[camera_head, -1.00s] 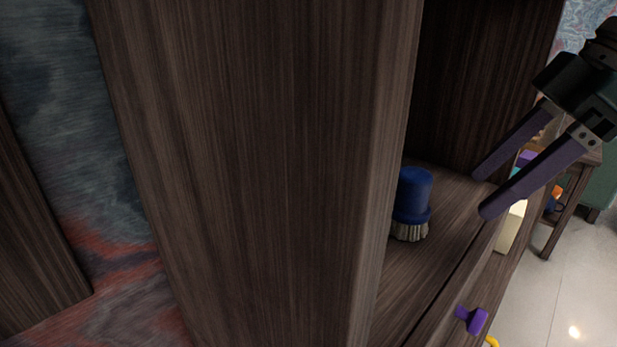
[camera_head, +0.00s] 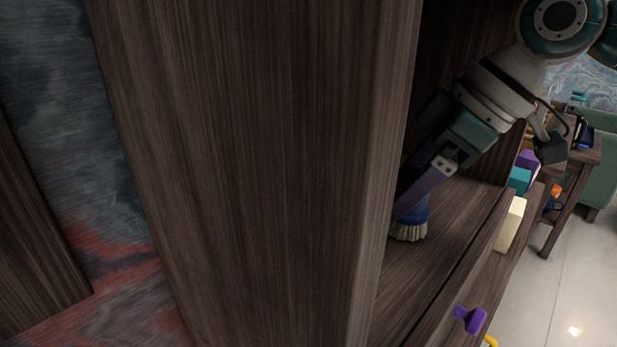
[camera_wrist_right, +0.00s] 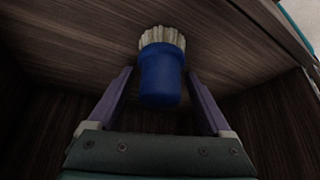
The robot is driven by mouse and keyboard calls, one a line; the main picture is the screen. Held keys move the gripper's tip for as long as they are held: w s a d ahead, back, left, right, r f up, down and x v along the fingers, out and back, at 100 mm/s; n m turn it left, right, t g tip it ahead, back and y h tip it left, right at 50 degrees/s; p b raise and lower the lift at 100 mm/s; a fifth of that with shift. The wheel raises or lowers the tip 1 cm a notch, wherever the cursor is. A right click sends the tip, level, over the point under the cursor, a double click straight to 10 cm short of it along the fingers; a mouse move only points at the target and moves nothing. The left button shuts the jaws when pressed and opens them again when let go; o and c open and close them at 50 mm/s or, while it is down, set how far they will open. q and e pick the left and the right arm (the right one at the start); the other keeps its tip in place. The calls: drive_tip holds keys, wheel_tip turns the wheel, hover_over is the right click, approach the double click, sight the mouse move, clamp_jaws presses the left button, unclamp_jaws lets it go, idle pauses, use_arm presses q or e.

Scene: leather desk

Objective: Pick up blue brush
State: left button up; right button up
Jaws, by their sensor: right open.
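The blue brush (camera_head: 411,222) stands upright, pale bristles down, on the wooden shelf surface beside the tall wooden panel. In the head view my right gripper (camera_head: 402,205) covers most of its blue body; the bristles and a strip of blue show below the finger. In the right wrist view the brush (camera_wrist_right: 161,72) lies between my right gripper's two purple fingers (camera_wrist_right: 160,78). The fingers are open, one on each side, with a gap visible on the right. My left gripper is not in view.
A tall wooden panel (camera_head: 260,150) stands close on the left of the brush. A cream block (camera_head: 511,225), a teal block (camera_head: 519,180) and a purple item (camera_head: 528,160) are to the right. A purple handle (camera_head: 470,319) sticks out at the front.

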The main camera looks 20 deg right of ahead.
drive_tip(key=shift+f, duration=0.1)
drive_tip(key=shift+c, duration=0.2)
clamp_jaws()
idle(0.5)
